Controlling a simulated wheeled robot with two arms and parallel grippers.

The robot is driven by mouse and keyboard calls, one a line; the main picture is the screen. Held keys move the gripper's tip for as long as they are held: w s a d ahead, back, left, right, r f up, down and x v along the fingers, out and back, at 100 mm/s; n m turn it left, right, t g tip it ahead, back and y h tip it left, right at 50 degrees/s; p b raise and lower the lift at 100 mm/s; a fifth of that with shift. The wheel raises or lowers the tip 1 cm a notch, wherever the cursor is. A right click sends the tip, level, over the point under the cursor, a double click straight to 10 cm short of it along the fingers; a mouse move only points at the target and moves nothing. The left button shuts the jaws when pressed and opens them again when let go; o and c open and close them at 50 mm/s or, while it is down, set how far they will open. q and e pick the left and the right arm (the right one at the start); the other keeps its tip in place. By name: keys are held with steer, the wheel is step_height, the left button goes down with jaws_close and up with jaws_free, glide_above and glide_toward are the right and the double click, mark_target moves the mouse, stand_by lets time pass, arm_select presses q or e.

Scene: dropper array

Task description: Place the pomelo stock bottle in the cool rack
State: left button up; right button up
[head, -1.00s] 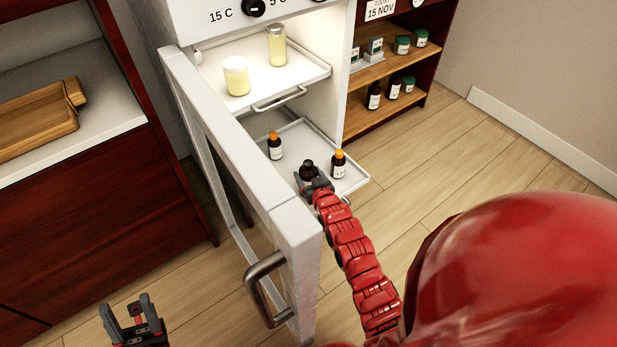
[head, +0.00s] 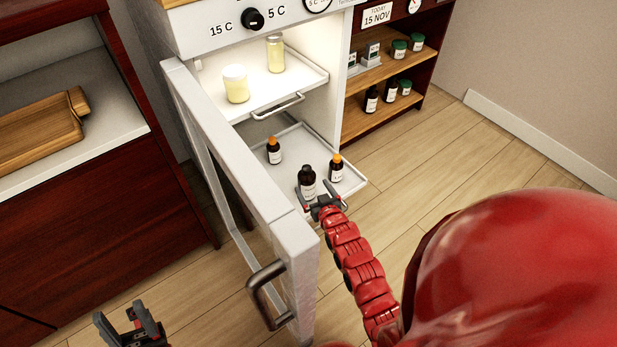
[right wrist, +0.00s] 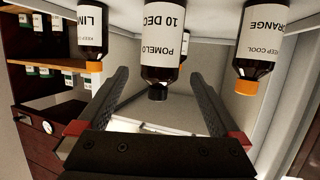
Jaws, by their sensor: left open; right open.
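The pomelo bottle (head: 307,184), dark with a black cap and white label, stands upright near the front edge of the lower pull-out rack (head: 352,182). The right wrist view shows it upside down, its label (right wrist: 166,38) reading POMELO, 10 DEC. My right gripper (head: 321,199) is open at the front of the bottle, its fingers apart on either side and not gripping it. My left gripper (head: 129,322) is open and empty at the lower left, outside the open door.
Orange-capped bottles stand on the same rack, at back left (head: 274,151) and right (head: 336,169). The upper rack (head: 310,80) holds two pale jars. The open door (head: 225,150) stands left of my right arm. A shelf unit (head: 385,125) is at right.

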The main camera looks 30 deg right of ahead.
steer(key=p+v, duration=0.1)
steer(key=v, duration=0.5)
steer(key=shift+w+p, duration=0.1)
steer(key=shift+p, duration=0.25)
